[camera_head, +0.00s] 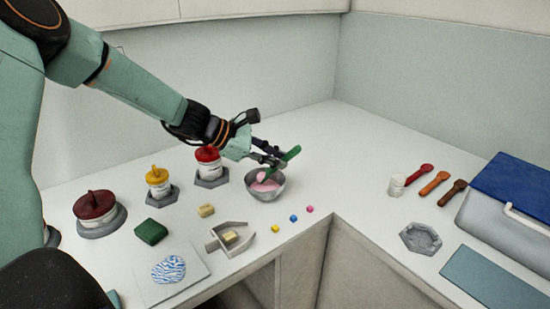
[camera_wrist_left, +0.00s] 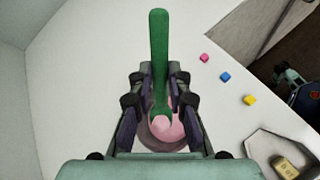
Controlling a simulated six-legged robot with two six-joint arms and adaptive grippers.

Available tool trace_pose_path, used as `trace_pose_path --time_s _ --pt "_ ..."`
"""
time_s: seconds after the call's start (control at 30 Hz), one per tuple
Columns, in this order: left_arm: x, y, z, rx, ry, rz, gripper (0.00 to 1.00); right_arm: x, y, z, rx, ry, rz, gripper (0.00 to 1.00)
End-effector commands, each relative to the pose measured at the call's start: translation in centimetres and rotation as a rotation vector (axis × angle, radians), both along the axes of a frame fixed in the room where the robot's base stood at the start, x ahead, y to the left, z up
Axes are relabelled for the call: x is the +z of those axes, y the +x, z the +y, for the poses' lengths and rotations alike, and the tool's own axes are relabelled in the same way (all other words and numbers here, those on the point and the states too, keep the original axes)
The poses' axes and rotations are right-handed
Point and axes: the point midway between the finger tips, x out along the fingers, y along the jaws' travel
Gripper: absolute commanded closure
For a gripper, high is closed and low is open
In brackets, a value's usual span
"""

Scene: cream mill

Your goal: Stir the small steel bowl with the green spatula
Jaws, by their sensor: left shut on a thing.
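The small steel bowl (camera_head: 266,189) stands on the white counter near the inner corner and holds a pink mass (camera_head: 265,184). My left gripper (camera_head: 276,160) is above the bowl, shut on the green spatula (camera_head: 291,154). The spatula slants, its one end sticking up to the right of the fingers and its lower part reaching down into the bowl. In the left wrist view the green spatula (camera_wrist_left: 159,60) lies between the two fingers, and the pink contents (camera_wrist_left: 168,130) show beneath it. The fingers hide part of the bowl there. My right gripper is in neither view.
Lidded jars, one red (camera_head: 208,165), one yellow (camera_head: 158,183) and one dark red (camera_head: 95,211), stand left of the bowl. Small cubes (camera_head: 293,218) lie in front of it. A grey scoop-like tray (camera_head: 229,238) is nearer. Spoons (camera_head: 435,184) and a blue-lidded box (camera_head: 513,187) are right.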

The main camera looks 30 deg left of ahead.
Motion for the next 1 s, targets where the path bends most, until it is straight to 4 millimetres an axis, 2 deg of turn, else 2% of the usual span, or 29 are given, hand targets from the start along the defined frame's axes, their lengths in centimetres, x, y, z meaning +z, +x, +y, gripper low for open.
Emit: trace_pose_path --time_s 0.8,1.0 --pt "5.1 0.0 0.0 0.002 -0.002 0.0 1.0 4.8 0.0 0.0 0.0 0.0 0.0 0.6" --pt "5.2 0.0 0.0 0.001 -0.001 0.001 1.0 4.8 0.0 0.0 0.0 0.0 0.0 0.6"
